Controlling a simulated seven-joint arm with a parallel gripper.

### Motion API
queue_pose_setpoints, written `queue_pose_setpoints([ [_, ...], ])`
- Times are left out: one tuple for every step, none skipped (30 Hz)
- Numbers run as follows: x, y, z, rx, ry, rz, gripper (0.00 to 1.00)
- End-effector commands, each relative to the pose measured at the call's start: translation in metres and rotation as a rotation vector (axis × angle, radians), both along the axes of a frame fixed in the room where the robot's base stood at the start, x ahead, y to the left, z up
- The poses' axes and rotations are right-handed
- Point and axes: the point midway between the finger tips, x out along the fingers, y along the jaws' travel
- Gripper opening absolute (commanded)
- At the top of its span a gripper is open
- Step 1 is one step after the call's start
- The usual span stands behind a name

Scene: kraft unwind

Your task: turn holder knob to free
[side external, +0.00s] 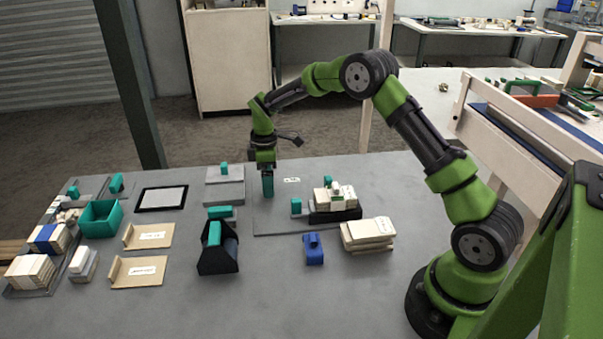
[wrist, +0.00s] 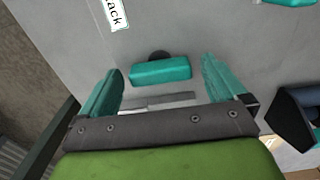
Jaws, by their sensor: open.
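A teal bar-shaped knob (wrist: 161,73) with a dark round piece beside it lies below my gripper (wrist: 161,66) in the wrist view. I take it to be the holder knob. My open gripper's two teal fingers are on the left and right of it, apart from its ends, with nothing held. There the fingers overlap each other and seem to hide the knob. Whether the fingertips have reached the knob's height I cannot tell.
A small teal block (side external: 296,206) and a black tray (side external: 335,216) of pale pieces stand right of my gripper. A grey block (side external: 224,188) with a teal top is to the left. A black holder (side external: 218,259) is in front.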

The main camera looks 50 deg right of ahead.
Motion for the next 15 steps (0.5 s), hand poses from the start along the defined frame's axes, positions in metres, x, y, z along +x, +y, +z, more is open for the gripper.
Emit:
queue_pose_setpoints([
  [-0.0001, 0.0001, -0.0001, 0.000, 0.000, 0.000, 0.98],
  [-0.0001, 0.0001, 0.0000, 0.000, 0.000, 0.000, 0.98],
  [-0.0001, 0.0001, 0.0000, 0.000, 0.000, 0.000, 0.98],
  [-0.0001, 0.0001, 0.0001, 0.000, 0.000, 0.000, 0.96],
  [-0.0001, 0.0001, 0.0001, 0.000, 0.000, 0.000, 0.92],
  [0.0000, 0.0000, 0.0001, 0.000, 0.000, 0.000, 0.86],
  [-0.0001, 0.0001, 0.0002, 0.000, 0.000, 0.000, 0.81],
  [0.0000, 0.0000, 0.0002, 0.000, 0.000, 0.000, 0.76],
  [0.0000, 0.0000, 0.0002, 0.000, 0.000, 0.000, 0.70],
  [0.0000, 0.0000, 0.0003, 0.000, 0.000, 0.000, 0.66],
  [0.0000, 0.0000, 0.0003, 0.000, 0.000, 0.000, 0.61],
  [0.0000, 0.0000, 0.0003, 0.000, 0.000, 0.000, 0.55],
  [0.0000, 0.0000, 0.0003, 0.000, 0.000, 0.000, 0.50],
  [0.0000, 0.0000, 0.0004, 0.000, 0.000, 0.000, 0.46],
  [0.0000, 0.0000, 0.0004, 0.000, 0.000, 0.000, 0.42],
])
